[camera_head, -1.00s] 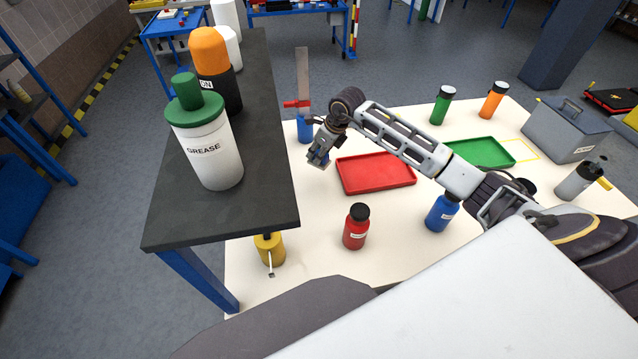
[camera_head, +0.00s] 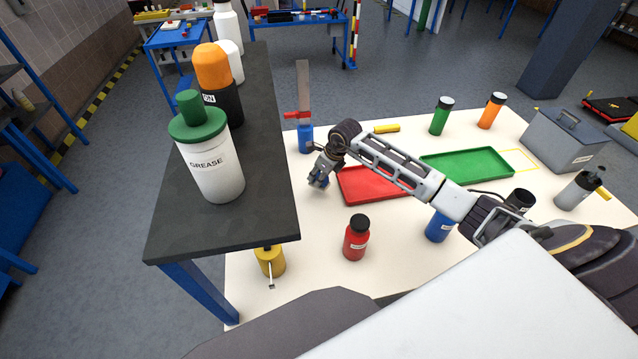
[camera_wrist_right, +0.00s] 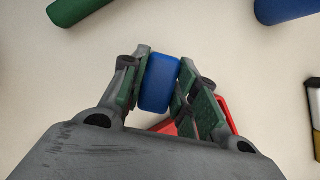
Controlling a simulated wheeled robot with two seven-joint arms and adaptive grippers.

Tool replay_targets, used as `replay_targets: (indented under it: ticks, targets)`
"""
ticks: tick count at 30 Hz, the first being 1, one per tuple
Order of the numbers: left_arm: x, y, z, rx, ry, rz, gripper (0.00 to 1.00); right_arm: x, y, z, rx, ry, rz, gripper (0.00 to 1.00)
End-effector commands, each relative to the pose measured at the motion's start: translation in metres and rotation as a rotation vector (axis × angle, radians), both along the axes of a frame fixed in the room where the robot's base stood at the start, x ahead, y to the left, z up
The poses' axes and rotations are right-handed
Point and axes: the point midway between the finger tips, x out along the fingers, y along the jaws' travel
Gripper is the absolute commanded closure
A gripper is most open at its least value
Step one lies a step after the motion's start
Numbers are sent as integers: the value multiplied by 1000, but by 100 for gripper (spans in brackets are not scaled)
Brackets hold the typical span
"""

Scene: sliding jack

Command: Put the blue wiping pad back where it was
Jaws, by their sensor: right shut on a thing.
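The blue wiping pad (camera_wrist_right: 160,82) is between the two fingers of my right gripper (camera_wrist_right: 162,78) in the right wrist view. In the head view my right gripper (camera_head: 319,179) points down just left of the red tray (camera_head: 352,187), with a little of the blue pad showing at its fingertips. The gripper is shut on the pad over the white tabletop (camera_head: 290,205). I cannot tell whether the pad touches the table. The fingers hide part of the pad, and my arm covers part of the tray. My left gripper is not in view.
A red bottle (camera_head: 356,238) stands in front, and a dark shelf (camera_head: 225,215) with a grease bottle (camera_head: 210,165) rises at left. A green tray (camera_head: 470,166) lies to the right.

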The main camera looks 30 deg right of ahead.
Motion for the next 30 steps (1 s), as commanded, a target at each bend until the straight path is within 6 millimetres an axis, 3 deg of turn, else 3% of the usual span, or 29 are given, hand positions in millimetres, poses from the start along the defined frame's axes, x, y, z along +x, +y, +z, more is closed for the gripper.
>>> replay_targets:
  ticks: [14,24,30]
  targets:
    - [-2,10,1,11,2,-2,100,0,0,-8,1,0,0,93]
    - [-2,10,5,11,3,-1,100,0,0,-38,1,1,-1,93]
    - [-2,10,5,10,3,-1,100,0,0,-43,0,-1,1,93]
